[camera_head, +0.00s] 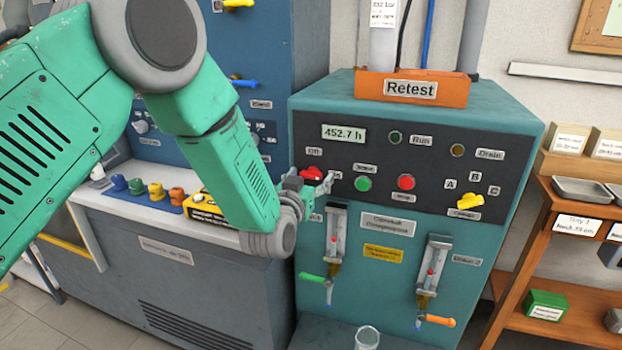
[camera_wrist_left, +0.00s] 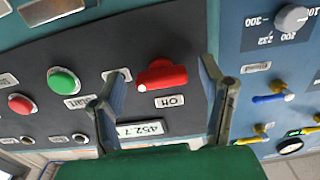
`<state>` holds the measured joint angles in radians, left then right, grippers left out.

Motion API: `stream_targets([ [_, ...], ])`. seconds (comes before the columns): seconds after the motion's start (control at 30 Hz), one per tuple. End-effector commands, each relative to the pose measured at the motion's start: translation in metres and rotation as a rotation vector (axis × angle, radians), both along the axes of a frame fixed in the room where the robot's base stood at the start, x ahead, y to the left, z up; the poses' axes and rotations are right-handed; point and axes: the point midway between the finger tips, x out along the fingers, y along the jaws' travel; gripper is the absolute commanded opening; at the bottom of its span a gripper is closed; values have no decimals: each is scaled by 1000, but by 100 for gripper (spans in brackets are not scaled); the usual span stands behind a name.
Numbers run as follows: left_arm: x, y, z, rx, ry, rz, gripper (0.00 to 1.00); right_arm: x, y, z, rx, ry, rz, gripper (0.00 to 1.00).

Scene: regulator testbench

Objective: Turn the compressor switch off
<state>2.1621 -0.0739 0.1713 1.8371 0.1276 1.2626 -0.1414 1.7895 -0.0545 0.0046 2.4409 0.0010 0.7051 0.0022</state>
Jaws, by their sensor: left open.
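The red compressor switch (camera_head: 312,173) sits at the left of the dark panel on the teal testbench. An Off label is above it and another label, partly hidden, is to its right. In the left wrist view, which is turned over, the red switch (camera_wrist_left: 165,76) shows whole. Its white-tipped end points away from the Off label (camera_wrist_left: 170,101), toward the other label. My left gripper (camera_head: 303,184) is open at the panel, its two fingers on either side of the switch in the wrist view. I cannot tell whether they touch it. My right gripper is out of view.
Green (camera_head: 363,184) and red (camera_head: 406,182) buttons are just right of the switch. A yellow selector (camera_head: 470,201) is further right. Two flow meters with green and orange valve handles are below. A blue cabinet (camera_head: 265,60) stands to the left, and a wooden shelf (camera_head: 560,215) to the right.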

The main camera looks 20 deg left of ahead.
Motion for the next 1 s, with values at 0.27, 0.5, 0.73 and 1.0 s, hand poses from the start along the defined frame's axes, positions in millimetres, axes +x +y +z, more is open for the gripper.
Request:
stream_targets([
  [0.27, 5, 0, 0, 0, 1, 0, 64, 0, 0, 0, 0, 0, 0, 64],
  [0.5, 5, 0, 0, 0, 1, 0, 14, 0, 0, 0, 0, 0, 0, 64],
  [0.73, 5, 0, 0, -6, 1, 0, 14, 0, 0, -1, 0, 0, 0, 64],
  [1.0, 5, 0, 0, -97, 4, 1, 14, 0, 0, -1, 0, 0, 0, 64],
])
